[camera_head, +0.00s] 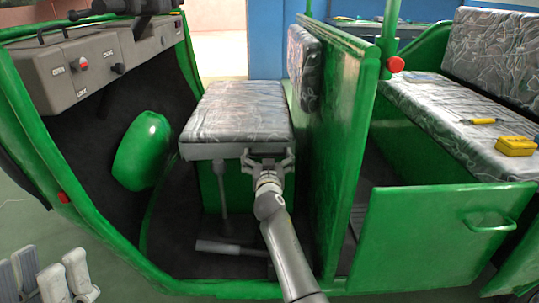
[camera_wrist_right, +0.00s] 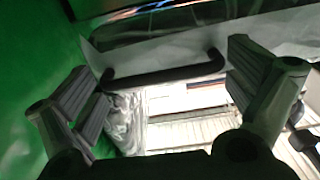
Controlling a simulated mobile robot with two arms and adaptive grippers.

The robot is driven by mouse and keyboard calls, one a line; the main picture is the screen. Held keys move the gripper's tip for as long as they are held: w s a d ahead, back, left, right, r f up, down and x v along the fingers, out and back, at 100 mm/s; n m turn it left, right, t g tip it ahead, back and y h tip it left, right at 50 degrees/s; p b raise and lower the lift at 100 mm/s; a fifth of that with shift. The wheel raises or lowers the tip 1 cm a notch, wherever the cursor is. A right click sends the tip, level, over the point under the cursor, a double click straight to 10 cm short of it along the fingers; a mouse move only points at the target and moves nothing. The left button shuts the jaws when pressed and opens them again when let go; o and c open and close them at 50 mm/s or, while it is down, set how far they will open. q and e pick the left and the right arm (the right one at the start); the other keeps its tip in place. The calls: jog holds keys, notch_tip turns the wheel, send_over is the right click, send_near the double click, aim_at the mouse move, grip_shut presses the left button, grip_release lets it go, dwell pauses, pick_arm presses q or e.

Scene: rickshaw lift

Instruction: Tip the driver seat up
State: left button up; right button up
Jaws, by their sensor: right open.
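The driver seat (camera_head: 240,108) is a grey patterned cushion on a pale base, lying flat on its green box in the head view. My right gripper (camera_head: 267,157) is at the seat's near edge, its fingers spread. In the right wrist view a black bar handle (camera_wrist_right: 165,75) lies across the gap between the open fingers of my right gripper (camera_wrist_right: 168,92), beyond their tips or between them; I cannot tell which. The fingers do not close on it. My left gripper (camera_head: 48,277) shows at the lower left, fingers apart and empty, away from the seat.
The grey dashboard (camera_head: 100,62) and a green rounded part (camera_head: 142,152) are left of the seat. A green partition (camera_head: 335,130) stands to its right. The rear bench (camera_head: 440,100) carries a yellow meter (camera_head: 516,146). A green side door (camera_head: 430,240) is at lower right.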

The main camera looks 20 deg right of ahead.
jog(key=shift+s+r, duration=0.1)
jog(key=c, duration=1.2)
jog(key=shift+r, duration=0.1)
